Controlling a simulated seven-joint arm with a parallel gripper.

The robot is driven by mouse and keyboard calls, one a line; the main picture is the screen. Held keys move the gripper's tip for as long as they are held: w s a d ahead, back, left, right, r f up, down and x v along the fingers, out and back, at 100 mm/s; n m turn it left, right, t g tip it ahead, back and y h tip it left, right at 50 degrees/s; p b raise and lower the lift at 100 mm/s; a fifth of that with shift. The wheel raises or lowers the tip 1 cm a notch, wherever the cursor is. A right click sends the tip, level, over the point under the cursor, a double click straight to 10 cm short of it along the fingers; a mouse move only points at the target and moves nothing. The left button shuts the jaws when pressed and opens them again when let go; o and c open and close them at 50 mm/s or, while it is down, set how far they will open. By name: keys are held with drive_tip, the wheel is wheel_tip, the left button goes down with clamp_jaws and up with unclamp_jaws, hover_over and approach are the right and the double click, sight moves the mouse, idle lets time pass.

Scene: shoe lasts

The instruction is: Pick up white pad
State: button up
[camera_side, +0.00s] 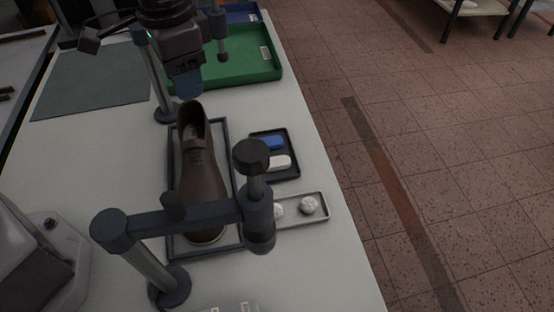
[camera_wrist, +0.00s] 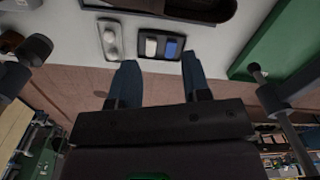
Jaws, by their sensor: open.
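The white pad (camera_side: 281,161) lies in a small black tray (camera_side: 291,174), beside a blue pad (camera_side: 273,143). In the wrist view, the white pad (camera_wrist: 151,47) is left of the blue pad (camera_wrist: 171,49). My gripper (camera_side: 188,87) is above the heel end of the brown shoe in the side view, up and left of the black tray. In the wrist view, my gripper (camera_wrist: 160,76) shows two separated blue fingers with nothing between them. The black tray appears beyond the fingertips.
A brown shoe (camera_side: 201,185) lies in a dark-framed tray (camera_side: 229,150). A post with a crossarm (camera_side: 180,222) stands over its toe. A light tray (camera_side: 318,220) holds round white pieces. A green tray (camera_side: 240,72) is at the back; the table's right edge is near the small trays.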

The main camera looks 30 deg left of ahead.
drive_tip(key=w+d+f+m, duration=0.3)
drive_tip(key=w+d+f, duration=0.4)
drive_tip(key=f, duration=0.4)
hover_over(277, 161)
drive_tip(key=shift+m, duration=0.4)
drive_tip(key=f, duration=0.6)
drive_tip(key=shift+a+f, duration=0.1)
drive_tip(key=shift+a, duration=0.2)
drive_tip(key=shift+d+f, duration=0.15)
drive_tip(key=shift+f, duration=1.15)
drive_tip(key=shift+d+f, duration=0.15)
drive_tip(key=shift+f, duration=1.15)
drive_tip(key=c, duration=0.7)
